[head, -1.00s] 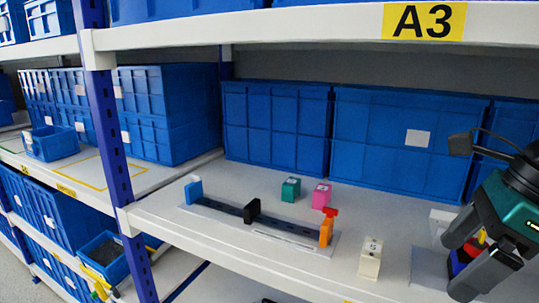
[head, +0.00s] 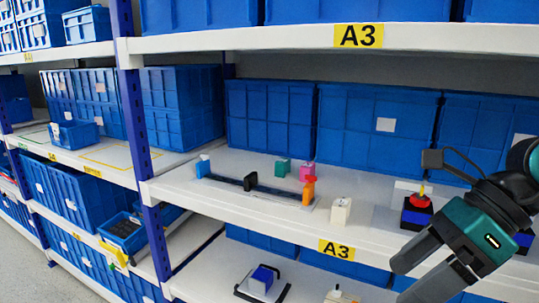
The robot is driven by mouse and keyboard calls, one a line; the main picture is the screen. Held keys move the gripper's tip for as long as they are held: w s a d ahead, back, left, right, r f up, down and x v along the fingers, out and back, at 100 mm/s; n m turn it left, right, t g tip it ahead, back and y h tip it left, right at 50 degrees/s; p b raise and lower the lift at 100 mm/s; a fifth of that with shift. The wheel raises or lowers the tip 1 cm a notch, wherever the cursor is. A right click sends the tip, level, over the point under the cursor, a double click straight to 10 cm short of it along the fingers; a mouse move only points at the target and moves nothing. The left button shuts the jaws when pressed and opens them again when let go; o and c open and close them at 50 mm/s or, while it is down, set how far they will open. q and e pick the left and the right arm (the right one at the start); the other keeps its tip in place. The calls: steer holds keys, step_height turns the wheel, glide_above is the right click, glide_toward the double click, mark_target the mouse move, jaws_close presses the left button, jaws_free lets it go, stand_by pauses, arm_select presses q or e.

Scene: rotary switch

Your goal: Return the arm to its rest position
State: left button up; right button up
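The rotary switch (head: 417,214) stands on the middle shelf at the right, with a dark blue base, a red top and a yellow knob (head: 421,192) pointing up. My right gripper (head: 407,277) is in front of the shelf edge, lower in the picture than the switch and apart from it. Its two grey fingers point down to the left with a gap between them, and nothing shows between them. My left gripper is not in view.
The shelf also holds a slider track (head: 232,184) with an orange end (head: 309,190), a green block (head: 283,166), a pink block (head: 307,171) and a white block (head: 340,211). Blue crates (head: 372,131) stand behind. The shelf edge (head: 285,225) lies left of my gripper.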

steer(key=w+a+m+y, duration=0.2)
steer(key=a+m+y, duration=0.5)
steer(key=a+y, duration=0.35)
steer(key=w+d+f+m+t+h, duration=0.2)
steer(key=w+f+m+t, duration=0.15)
steer(key=m+t, duration=0.55)
steer(key=w+d+f+m+t+h, duration=0.2)
steer(key=w+d+f+m+t, duration=0.15)
steer(key=m+t, duration=0.55)
step_height(320, 180, down, 13)
steer(key=s+d+m+g+h, duration=0.1)
steer(key=d+m+h, duration=0.1)
steer(key=m+h, duration=0.9)
steer(key=s+f+m+g+h, duration=0.1)
steer(key=s+f+m+g, duration=0.6)
steer(key=f, duration=0.9)
steer(key=s+m, duration=0.2)
steer(key=s, duration=0.2)
steer(key=shift+s+d+f, duration=0.15)
steer(key=shift+s+f, duration=0.05)
steer(key=shift+f, duration=0.15)
steer(key=shift+h, duration=0.25)
